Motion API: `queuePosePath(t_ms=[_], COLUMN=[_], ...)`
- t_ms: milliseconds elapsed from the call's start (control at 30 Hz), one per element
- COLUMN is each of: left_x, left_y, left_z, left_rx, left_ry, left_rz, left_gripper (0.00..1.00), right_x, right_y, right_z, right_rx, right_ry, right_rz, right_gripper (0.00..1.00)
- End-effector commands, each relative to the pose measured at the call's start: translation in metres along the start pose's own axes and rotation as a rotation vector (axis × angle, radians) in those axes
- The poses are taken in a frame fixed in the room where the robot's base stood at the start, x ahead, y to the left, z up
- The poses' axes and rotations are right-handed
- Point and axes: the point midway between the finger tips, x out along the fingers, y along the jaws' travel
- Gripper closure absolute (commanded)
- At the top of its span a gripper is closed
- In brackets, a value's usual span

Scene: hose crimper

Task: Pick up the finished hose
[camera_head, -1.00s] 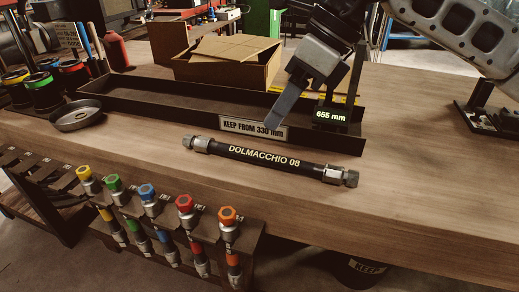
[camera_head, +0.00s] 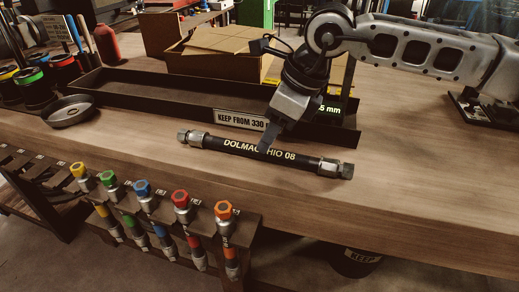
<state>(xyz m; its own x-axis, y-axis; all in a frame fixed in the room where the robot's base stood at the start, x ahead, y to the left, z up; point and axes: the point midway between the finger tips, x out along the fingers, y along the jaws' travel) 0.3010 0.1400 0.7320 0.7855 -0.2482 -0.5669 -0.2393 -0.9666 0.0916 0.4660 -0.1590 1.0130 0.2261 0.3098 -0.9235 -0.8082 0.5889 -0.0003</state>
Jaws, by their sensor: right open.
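The finished hose (camera_head: 235,148) is black with "DOLMACCHIO 08" printed along it and a metal fitting at each end. It lies on the wooden workbench in front of the long dark tray. My right gripper (camera_head: 267,143) comes down from above over the middle of the hose. A finger hides part of the printed lettering. The gripper is open; I cannot tell whether it touches the hose. My left gripper is not in view.
The long dark tray (camera_head: 150,99) with a "KEEP FROM 330" label stands behind the hose, with a cardboard box (camera_head: 220,66) beyond. A round metal dish (camera_head: 68,111) sits left. A rack of coloured fittings (camera_head: 180,208) hangs at the front edge.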

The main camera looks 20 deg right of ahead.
Motion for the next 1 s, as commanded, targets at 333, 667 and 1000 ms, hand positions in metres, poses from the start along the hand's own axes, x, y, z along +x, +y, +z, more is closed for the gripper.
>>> queuePosePath(t_ms=[333,667,1000], left_x=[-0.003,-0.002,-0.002], left_y=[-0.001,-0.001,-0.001], left_z=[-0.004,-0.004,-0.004], left_rx=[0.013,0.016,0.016], left_ry=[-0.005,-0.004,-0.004], left_rz=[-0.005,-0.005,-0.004], left_gripper=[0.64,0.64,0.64], right_x=[0.042,0.042,0.041], right_y=[0.004,0.004,0.003], right_z=[0.001,0.001,0.002], right_rx=[-0.001,-0.001,-0.002], right_ry=[0.002,0.001,-0.003], right_rz=[0.002,0.001,-0.001], right_gripper=[0.53,0.83,1.0])
